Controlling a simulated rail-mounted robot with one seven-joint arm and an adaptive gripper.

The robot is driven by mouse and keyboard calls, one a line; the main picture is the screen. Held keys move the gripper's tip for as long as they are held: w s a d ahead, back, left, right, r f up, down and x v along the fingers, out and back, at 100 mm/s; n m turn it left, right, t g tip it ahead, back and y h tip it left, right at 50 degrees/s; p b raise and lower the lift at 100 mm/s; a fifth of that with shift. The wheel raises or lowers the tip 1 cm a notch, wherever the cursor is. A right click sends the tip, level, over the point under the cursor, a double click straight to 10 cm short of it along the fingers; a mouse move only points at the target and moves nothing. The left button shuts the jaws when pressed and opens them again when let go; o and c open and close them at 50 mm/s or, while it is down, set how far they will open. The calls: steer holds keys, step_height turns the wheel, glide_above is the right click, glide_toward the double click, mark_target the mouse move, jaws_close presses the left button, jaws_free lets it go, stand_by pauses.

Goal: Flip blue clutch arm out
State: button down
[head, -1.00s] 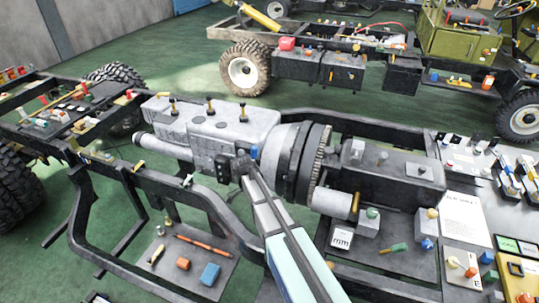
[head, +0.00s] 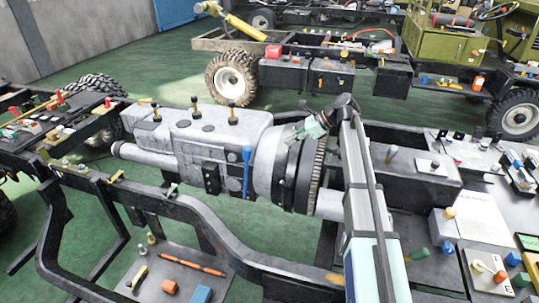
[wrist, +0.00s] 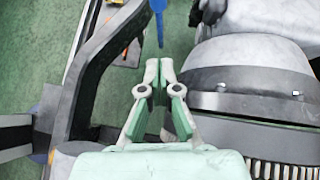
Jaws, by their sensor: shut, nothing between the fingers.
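The blue clutch arm (head: 246,172) is a slim lever on the near side of the grey engine and gearbox unit, by the bell housing. In the head view it is roughly upright, with its wider end at the top. My gripper (head: 296,138) is over the bell housing, right of the blue arm and apart from it. In the wrist view the pale green fingers (wrist: 160,68) are together and empty. The blue arm (wrist: 158,18) shows just beyond the fingertips, cut off by the top edge.
The grey engine block (head: 190,140) stands left of the bell housing (head: 278,165). A toothed ring (head: 320,172) is close to my arm. A dark frame rail (head: 215,215) runs along the near side. A low tray (head: 180,275) holds loose parts.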

steer(key=shift+a, duration=0.15)
steer(key=a+r+p+x, duration=0.1)
steer(key=r+p+x, duration=0.1)
steer(key=x, duration=1)
steer(key=shift+a+f+p, duration=0.2)
steer(key=shift+a+p, duration=0.3)
steer(key=shift+a, duration=0.1)
steer(key=shift+w, duration=0.15)
